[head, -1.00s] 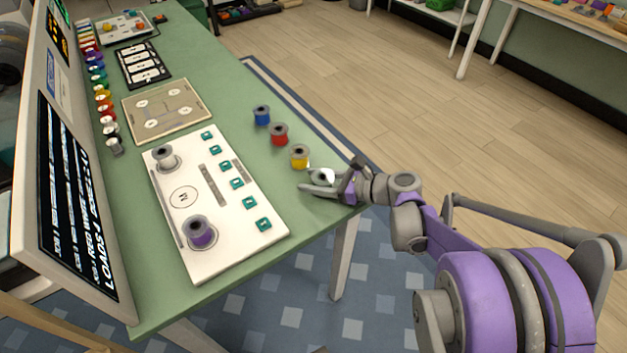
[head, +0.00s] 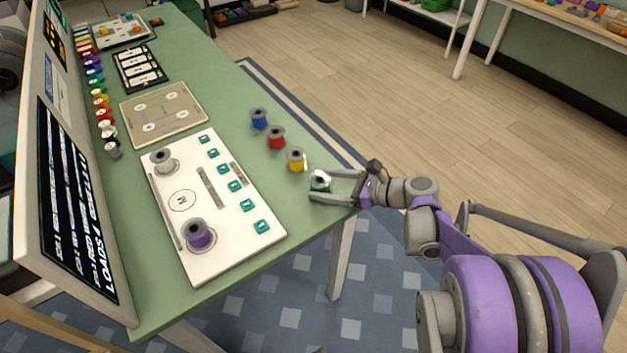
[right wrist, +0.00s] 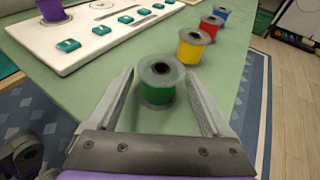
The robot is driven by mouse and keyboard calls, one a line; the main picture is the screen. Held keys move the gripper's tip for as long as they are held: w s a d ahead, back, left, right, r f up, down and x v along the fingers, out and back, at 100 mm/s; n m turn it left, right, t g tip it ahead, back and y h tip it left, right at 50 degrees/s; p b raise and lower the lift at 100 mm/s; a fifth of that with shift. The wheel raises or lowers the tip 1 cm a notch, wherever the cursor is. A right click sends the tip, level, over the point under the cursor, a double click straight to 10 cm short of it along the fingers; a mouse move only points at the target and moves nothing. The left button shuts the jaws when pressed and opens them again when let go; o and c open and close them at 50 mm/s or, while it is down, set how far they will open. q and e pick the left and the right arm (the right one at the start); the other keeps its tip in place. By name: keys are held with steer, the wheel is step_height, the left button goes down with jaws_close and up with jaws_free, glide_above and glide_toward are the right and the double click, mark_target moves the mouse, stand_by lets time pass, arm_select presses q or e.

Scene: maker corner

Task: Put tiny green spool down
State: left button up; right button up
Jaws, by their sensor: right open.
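The tiny green spool (head: 319,181) stands upright on the green table (head: 290,225) near its right edge, at the near end of a row of spools. In the right wrist view the spool (right wrist: 158,82) shows a grey rim and green thread, between the fingers. My right gripper (head: 314,186) is open around it, with a gap on each side in the right wrist view (right wrist: 162,98). My left gripper is not in view.
A yellow spool (head: 296,158), a red spool (head: 276,137) and a blue spool (head: 259,118) continue the row. A white board (head: 215,215) with a purple spool (head: 198,234) and a grey spool (head: 163,160) lies to the left.

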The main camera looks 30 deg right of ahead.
steer(key=p+v, duration=0.1)
steer(key=v, duration=0.6)
steer(key=shift+s+d+r, duration=0.1)
steer(key=shift+s+d, duration=0.1)
steer(key=shift+s, duration=0.05)
